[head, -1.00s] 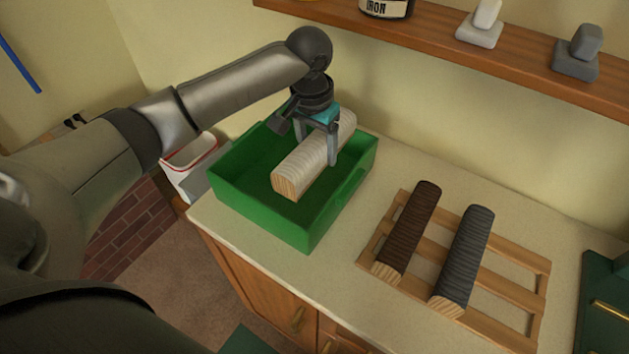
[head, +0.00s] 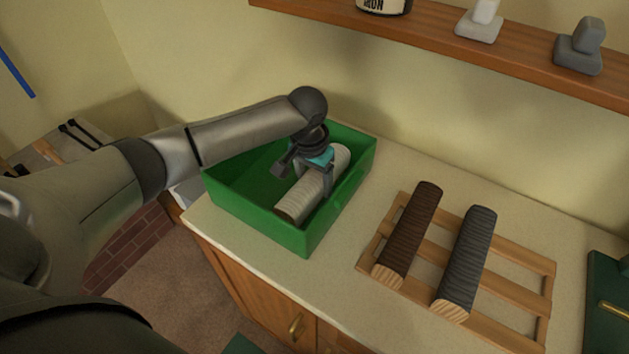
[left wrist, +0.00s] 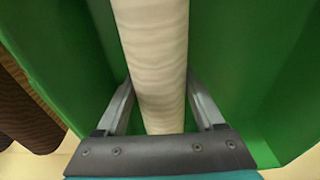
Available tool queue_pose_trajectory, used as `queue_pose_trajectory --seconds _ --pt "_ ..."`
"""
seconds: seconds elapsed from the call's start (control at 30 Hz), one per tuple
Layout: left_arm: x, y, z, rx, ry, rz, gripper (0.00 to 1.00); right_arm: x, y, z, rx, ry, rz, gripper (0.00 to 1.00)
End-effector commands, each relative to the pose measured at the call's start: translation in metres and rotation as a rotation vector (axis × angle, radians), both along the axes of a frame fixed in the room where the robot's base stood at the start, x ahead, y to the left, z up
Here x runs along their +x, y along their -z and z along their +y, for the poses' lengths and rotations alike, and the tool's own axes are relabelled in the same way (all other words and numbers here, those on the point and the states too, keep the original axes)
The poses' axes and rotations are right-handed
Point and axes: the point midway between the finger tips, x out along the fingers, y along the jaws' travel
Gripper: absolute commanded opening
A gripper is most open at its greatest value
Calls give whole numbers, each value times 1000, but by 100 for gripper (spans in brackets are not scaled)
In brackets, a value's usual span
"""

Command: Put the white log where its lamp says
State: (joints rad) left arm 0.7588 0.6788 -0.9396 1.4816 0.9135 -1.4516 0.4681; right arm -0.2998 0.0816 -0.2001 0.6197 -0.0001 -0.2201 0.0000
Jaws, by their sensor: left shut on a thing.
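The white log (head: 296,205) is inside the green crate (head: 308,240) on the counter, low between its walls. My left gripper (head: 313,182) is around the log's middle from above and shut on it. In the left wrist view the white log (left wrist: 155,60) runs between the two fingers of my left gripper (left wrist: 160,100), with green crate walls (left wrist: 240,60) on both sides. Whether the log touches the crate floor I cannot tell. No lamp shows clearly in these frames. My right gripper is not in view.
A brown log (head: 410,235) and a dark grey log (head: 466,262) lie on a wooden slatted rack (head: 512,275) to the right. A wooden shelf (head: 420,30) on the wall holds a jar and two stone-like pieces. A dark green object (head: 607,305) stands at the right edge.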

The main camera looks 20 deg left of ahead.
Motion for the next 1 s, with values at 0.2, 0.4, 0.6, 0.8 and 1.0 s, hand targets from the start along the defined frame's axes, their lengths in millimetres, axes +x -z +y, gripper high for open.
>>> queue_pose_trajectory --seconds 0.2,0.4,0.6,0.8,1.0 --pt "0 3 0 0 0 1 81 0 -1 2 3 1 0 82" --pt "0 3 0 0 0 1 100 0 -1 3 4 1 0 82" --pt "0 2 0 0 -1 0 100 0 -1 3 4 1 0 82" --pt "-1 -16 1 0 -1 -2 100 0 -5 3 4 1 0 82" --pt "-6 -60 1 -1 0 -4 100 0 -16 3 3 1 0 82"
